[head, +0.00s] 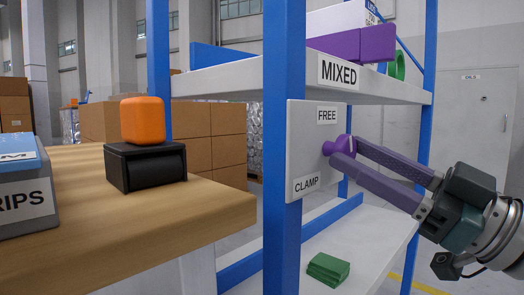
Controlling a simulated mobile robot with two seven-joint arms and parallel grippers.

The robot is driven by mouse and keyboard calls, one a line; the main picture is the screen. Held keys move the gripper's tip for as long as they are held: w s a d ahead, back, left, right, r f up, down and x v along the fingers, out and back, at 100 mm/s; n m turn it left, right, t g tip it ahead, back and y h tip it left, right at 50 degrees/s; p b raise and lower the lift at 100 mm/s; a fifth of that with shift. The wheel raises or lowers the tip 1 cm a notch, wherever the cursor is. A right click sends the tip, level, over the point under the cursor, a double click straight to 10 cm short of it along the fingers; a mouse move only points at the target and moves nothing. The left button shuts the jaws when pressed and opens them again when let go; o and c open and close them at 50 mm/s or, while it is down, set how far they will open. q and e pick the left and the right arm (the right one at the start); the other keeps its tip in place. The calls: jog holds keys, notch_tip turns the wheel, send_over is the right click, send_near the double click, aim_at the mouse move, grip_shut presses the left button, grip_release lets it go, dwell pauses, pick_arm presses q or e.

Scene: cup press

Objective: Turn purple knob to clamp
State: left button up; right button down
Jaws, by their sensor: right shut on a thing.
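The purple knob (328,148) sticks out from a grey panel (303,178) on the blue shelf post. The panel carries a FREE label (327,115) above the knob and a CLAMP label (306,185) below it. My right gripper (346,147) reaches in from the right with its purple fingers shut on the knob. The fingers hide part of the knob, so its exact turn is hard to tell. My left gripper is not in view.
A wooden table (100,215) at the left holds a black block (145,167) with an orange block (142,121) on it, and a grey box marked RIPS (27,200). The MIXED shelf (220,80) is above. Green pieces (327,268) lie on the lower shelf.

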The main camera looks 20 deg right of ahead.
jog(key=n+g+y, duration=0.1)
jog(key=n, duration=0.1)
jog(key=n+g+p, duration=0.1)
jog(key=n, duration=0.2)
jog(key=shift+w+d+r+y, duration=0.1)
jog(key=shift+d+r+y, duration=0.1)
jog(key=shift+y, duration=0.2)
jog(key=n+g+p, duration=0.1)
jog(key=n, duration=0.1)
jog(key=n+g+y+p, duration=0.1)
jog(key=n, duration=0.1)
jog(key=shift+r+n, duration=0.1)
jog(key=shift+n, duration=0.3)
jog(key=n+g+p, duration=0.1)
jog(key=n, duration=0.1)
jog(key=n+g+p, duration=0.1)
jog(key=n+p, duration=0.1)
jog(key=n, duration=0.1)
jog(key=shift+d+r+n, duration=0.1)
jog(key=shift+r+n, duration=0.1)
jog(key=shift+n, duration=0.1)
jog(key=shift+n+g+h+p, duration=0.4)
jog(key=shift+n+p, duration=0.2)
jog(key=shift+n, duration=0.5)
jog(key=shift+c, duration=1.8)
grip_release()
jog(key=p+v, duration=0.1)
jog(key=v, duration=0.9)
jog(key=shift+p, duration=0.4)
